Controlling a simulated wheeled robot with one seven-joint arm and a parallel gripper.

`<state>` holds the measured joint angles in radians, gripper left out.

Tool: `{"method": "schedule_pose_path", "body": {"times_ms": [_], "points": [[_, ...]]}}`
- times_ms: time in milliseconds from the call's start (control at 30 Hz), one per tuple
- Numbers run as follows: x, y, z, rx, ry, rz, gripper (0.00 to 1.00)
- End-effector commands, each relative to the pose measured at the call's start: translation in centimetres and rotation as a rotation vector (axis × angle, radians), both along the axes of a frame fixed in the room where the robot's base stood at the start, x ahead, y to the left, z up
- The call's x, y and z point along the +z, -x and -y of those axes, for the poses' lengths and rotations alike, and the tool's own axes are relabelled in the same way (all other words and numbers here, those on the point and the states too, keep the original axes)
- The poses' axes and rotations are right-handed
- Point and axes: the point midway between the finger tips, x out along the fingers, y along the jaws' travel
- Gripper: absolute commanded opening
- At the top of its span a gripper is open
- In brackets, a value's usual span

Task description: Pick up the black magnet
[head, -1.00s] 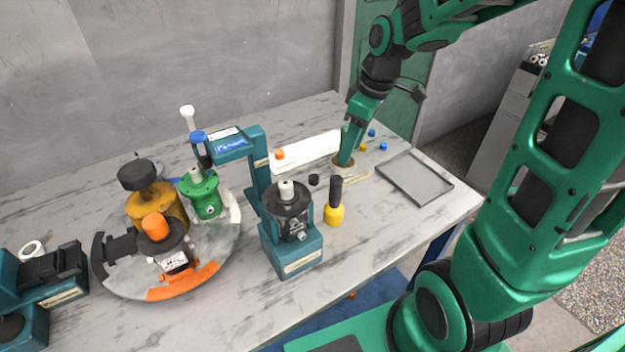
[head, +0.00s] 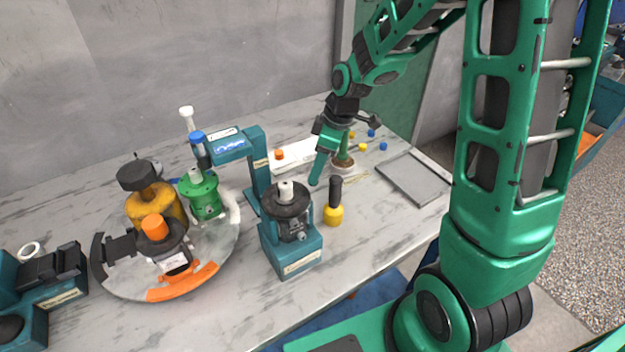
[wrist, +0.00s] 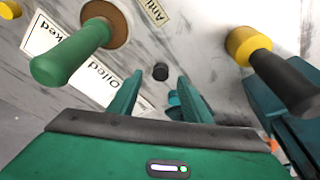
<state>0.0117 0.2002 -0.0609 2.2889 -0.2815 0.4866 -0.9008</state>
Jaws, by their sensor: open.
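The black magnet (wrist: 160,72) is a small dark cylinder on the marble table. In the wrist view it lies just beyond my fingertips, roughly in line with the gap between them. In the head view my gripper (head: 316,180) is low over the table between the teal stand and the green-handled tool, and it hides the magnet. In the wrist view my gripper (wrist: 160,82) shows its two green fingers spread apart with nothing between them.
The green-handled tool (wrist: 72,52) stands left of the fingers in the wrist view. The yellow tool with a black handle (wrist: 285,78) is to the right. The teal stand with a black motor part (head: 290,255) is close by. A grey tray (head: 414,178) lies at the right.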

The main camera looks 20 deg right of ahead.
Motion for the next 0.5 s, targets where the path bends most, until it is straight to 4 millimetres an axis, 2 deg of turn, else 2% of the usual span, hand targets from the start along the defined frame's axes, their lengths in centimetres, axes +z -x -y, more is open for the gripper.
{"method": "schedule_pose_path", "body": {"times_ms": [100,200,467,500], "points": [[-1.6,-0.2,-0.3,0.001,0.001,-0.003,0.45],[-2.3,-0.4,-0.5,0.000,0.000,-0.001,0.45],[-2.5,-0.4,-0.6,0.000,0.001,-0.001,0.45],[-2.5,-0.4,-0.6,0.000,0.001,-0.001,0.37]]}}
